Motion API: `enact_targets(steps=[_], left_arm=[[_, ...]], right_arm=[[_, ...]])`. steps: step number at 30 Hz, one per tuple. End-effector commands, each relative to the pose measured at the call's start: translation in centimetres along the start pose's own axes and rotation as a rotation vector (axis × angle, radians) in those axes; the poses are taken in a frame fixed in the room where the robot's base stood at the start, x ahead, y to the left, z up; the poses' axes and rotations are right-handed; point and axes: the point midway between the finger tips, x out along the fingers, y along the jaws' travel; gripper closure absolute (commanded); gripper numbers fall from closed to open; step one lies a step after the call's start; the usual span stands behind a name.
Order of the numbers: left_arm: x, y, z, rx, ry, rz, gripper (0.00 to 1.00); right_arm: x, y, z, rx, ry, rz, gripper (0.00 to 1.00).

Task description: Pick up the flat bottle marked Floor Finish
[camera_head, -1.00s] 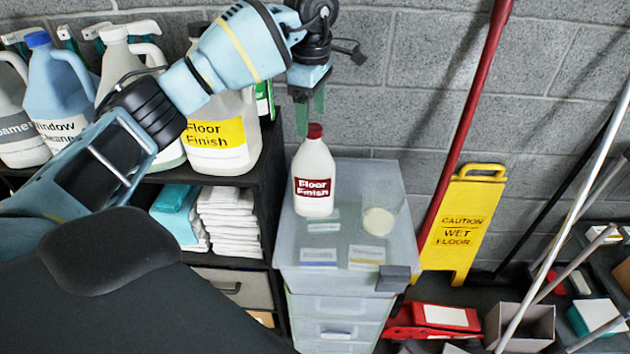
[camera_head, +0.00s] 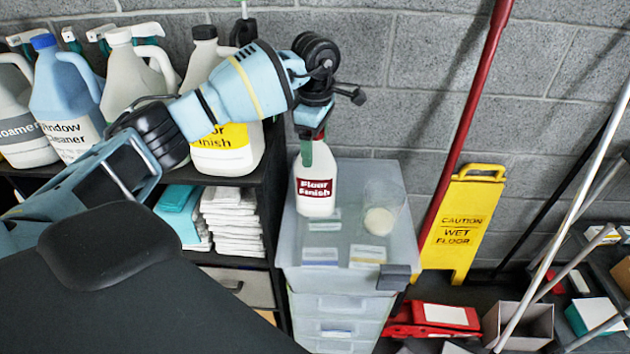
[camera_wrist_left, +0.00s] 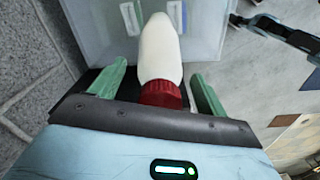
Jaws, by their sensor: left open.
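The flat white bottle with the dark red Floor Finish label (camera_head: 315,190) stands upright on the top of a translucent drawer unit (camera_head: 290,240). In the left wrist view the bottle (camera_wrist_left: 160,50) has its red cap towards my gripper. In the left wrist view my left gripper (camera_wrist_left: 158,88) is open, with one green finger on each side of the cap and neck and a gap on both sides.
A larger yellow-labelled Floor Finish jug (camera_head: 228,150) stands on the dark shelf at left. A red pole (camera_head: 465,130) and yellow wet-floor sign (camera_head: 462,225) are at right. Behind is a block wall.

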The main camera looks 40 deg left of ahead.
Motion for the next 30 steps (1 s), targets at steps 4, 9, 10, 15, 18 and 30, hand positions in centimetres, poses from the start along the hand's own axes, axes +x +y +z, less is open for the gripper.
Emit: enact_targets(steps=[4,9,10,15,18,30], left_arm=[[-0.02,0.0,-0.01,0.0,0.0,0.0,0.35],[-0.04,0.01,-0.01,0.0,0.0,0.0,0.57],[-0.04,0.0,-0.01,0.0,0.0,0.0,0.61],[-0.05,0.0,0.0,0.0,0.0,0.0,0.83],[-0.06,0.0,0.0,0.0,0.0,0.0,0.96],[-0.34,0.06,0.03,0.0,-0.002,0.003,1.0]], right_arm=[[0.01,0.02,-0.03,0.0,0.001,0.0,0.0],[0.04,0.04,-0.12,-0.001,0.003,0.001,0.0],[0.05,0.04,-0.14,-0.001,0.003,0.001,0.0],[0.09,0.06,-0.3,-0.001,0.006,0.001,0.0],[0.1,0.07,-0.37,-0.001,0.008,0.001,0.0],[0.11,0.07,-0.38,-0.001,0.008,0.001,0.0]])
